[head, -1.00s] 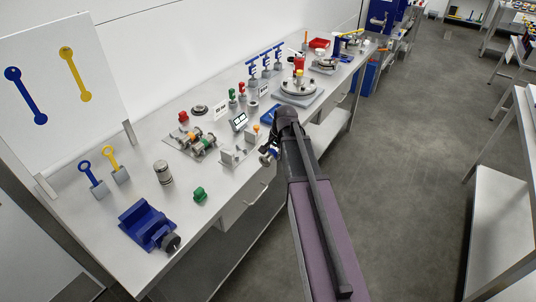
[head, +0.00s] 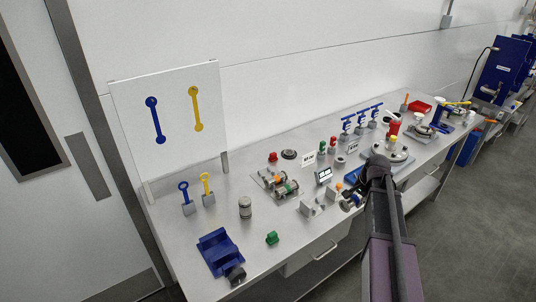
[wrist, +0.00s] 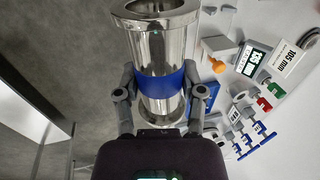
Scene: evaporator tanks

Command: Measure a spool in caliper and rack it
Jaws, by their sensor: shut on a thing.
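My gripper (wrist: 158,102) is shut on a shiny metal spool (wrist: 158,45) with a blue band, one finger on each side of the band. In the head view my arm hides much of the gripper and spool (head: 347,206), near the bench's front edge. Grey caliper-like blocks (head: 311,208) stand just left of it, with a small digital display (head: 323,176) behind them. The display also shows in the wrist view (wrist: 253,60). Blue T-topped posts (head: 361,118) stand farther back. Green (head: 322,147) and red (head: 333,144) pieces stand beside small label cards (head: 308,158).
The bench (head: 215,221) also holds a blue vise (head: 220,253), a grey cylinder (head: 245,207), a green block (head: 272,238) and a fixture with colored parts (head: 276,182). A white board (head: 174,128) stands at the left. Open floor lies to the right.

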